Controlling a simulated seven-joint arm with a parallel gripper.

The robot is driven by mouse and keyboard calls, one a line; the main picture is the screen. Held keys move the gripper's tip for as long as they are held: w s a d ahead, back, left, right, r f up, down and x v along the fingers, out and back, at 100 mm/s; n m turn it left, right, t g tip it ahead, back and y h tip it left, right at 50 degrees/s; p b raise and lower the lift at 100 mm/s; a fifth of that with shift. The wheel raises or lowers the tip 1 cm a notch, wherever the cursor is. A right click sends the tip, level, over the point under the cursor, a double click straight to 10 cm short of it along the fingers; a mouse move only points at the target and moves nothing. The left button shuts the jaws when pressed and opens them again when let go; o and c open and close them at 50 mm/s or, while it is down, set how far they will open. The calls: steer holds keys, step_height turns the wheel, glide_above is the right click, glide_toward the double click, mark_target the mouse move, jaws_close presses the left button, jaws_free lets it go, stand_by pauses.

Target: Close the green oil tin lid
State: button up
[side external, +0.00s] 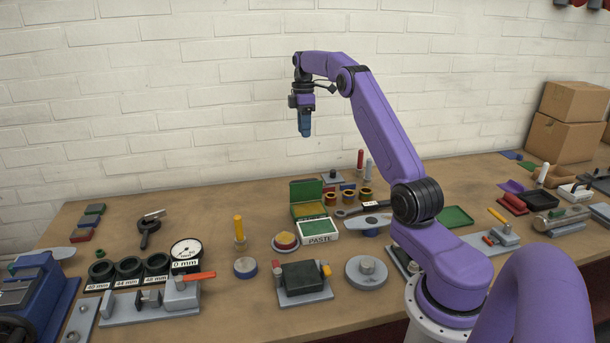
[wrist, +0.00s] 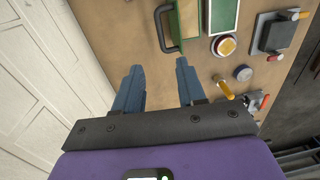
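The green oil tin (side external: 309,210) stands at the middle of the bench towards the wall. Its green lid (side external: 305,190) is raised at the back, and the yellowish inside shows. In the wrist view the tin (wrist: 189,20) is at the top, cut off by the frame edge, with a dark handle (wrist: 164,30) on its left side. My gripper (side external: 305,133) hangs high above the bench, behind and above the tin, fingers down. In the wrist view its two blue fingers (wrist: 158,67) are apart with nothing between them.
A white PASTE box (side external: 320,238) with a green top stands right in front of the tin. Copper-coloured cups (side external: 348,196) and a wrench (side external: 365,209) are to its right. A yellow-handled peg (side external: 239,229) is to the left. Bare bench lies left of the tin.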

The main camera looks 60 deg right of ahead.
glide_toward(305, 188)
steer(key=d+f, duration=0.1)
steer(key=f, duration=0.1)
steer(key=w+d+f, duration=0.1)
steer(key=f, duration=0.1)
steer(key=d+f, duration=0.1)
steer(key=f, duration=0.2)
steer(key=shift+w+f, duration=0.1)
steer(key=shift+w, duration=0.25)
jaws_close()
